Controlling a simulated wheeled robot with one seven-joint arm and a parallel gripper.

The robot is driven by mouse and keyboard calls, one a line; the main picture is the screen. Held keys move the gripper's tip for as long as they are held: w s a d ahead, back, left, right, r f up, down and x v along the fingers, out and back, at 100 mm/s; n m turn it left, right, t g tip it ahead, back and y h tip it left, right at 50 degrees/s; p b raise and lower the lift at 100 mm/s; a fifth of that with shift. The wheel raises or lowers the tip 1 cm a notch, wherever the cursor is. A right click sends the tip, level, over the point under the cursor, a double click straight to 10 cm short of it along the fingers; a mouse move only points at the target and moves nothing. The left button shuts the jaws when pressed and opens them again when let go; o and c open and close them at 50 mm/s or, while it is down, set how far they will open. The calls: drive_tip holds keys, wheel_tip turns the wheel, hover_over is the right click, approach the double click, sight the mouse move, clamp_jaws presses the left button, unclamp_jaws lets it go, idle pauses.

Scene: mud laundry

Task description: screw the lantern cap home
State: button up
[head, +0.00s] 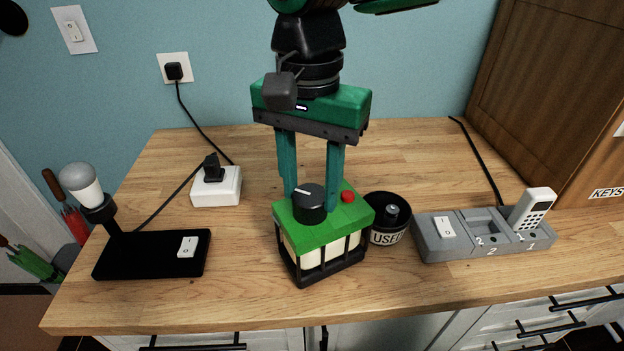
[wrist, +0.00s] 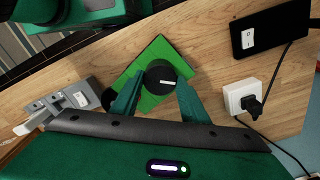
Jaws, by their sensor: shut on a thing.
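The lantern (head: 310,238) stands upright on the wooden worktop, with a green top, pale panels and a dark frame. Its black round cap (head: 310,206) sits on the green top and has a white line across it. In the wrist view the cap (wrist: 160,77) shows over the green top (wrist: 152,50), its white line running about sideways. My gripper (head: 312,202) points down from above and is shut on the cap, one finger on each side. The wrist view shows my gripper (wrist: 161,82) the same way. The cap's thread is hidden.
A red button (head: 347,197) is on the lantern top. A black round container labelled USED (head: 387,220) stands close on its right. A grey charging dock (head: 470,247) with a handset is further right. A black lamp base (head: 140,255) and white socket box (head: 217,187) are left.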

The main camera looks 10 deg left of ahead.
drive_tip(key=shift+f+m, duration=0.1)
drive_tip(key=shift+m, duration=1.4)
drive_tip(key=shift+m, duration=0.9)
drive_tip(key=shift+c, duration=1.1)
drive_tip(key=shift+m, duration=0.6)
drive_tip(key=shift+d+m, duration=0.1)
drive_tip(key=shift+m, duration=1.4)
